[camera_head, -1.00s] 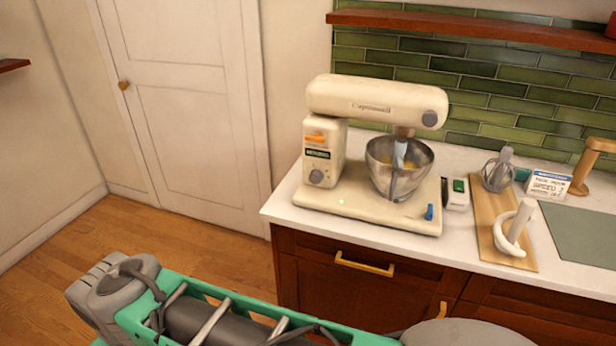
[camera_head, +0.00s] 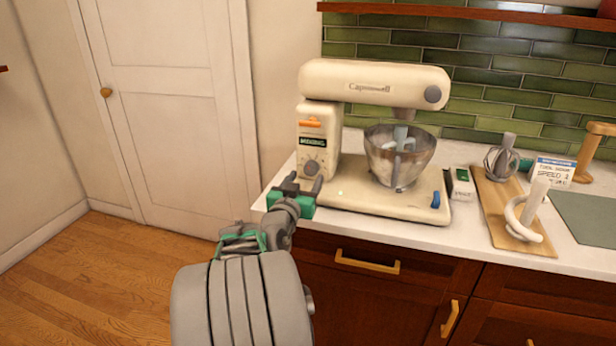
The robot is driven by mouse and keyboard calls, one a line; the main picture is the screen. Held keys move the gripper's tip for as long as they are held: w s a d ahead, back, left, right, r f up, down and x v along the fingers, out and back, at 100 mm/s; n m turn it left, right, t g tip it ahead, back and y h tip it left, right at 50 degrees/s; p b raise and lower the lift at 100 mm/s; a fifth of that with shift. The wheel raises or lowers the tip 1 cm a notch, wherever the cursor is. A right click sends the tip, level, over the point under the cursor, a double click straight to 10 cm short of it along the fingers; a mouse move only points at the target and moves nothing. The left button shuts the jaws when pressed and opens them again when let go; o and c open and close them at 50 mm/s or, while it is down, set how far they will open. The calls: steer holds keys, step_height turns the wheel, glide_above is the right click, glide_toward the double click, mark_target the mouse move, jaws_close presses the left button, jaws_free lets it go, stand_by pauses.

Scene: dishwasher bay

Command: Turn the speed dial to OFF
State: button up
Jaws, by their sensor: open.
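A cream stand mixer (camera_head: 372,78) stands at the left end of the white counter. Its speed dial (camera_head: 312,168) is a round grey knob low on the left column, below a dark label with green letters (camera_head: 312,142) and an orange lever (camera_head: 309,123). The dial's setting is too small to read. A metal bowl (camera_head: 400,165) sits under the mixer head. My gripper (camera_head: 303,184) is open and empty, just below and slightly left of the dial, near the counter's front left corner. I cannot tell whether it touches the mixer.
A blue knob (camera_head: 436,200) is on the mixer base's right end. Right of it are a small green-and-white box (camera_head: 461,185), a wooden board (camera_head: 493,222) with a whisk (camera_head: 500,160) and a white hook (camera_head: 526,217), and a printed card (camera_head: 553,172).

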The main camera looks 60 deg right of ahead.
mark_target(310, 172)
steer(key=d, duration=0.3)
steer(key=shift+w+d, duration=0.25)
steer(key=shift+w, duration=0.05)
steer(key=shift+c, duration=0.2)
jaws_close()
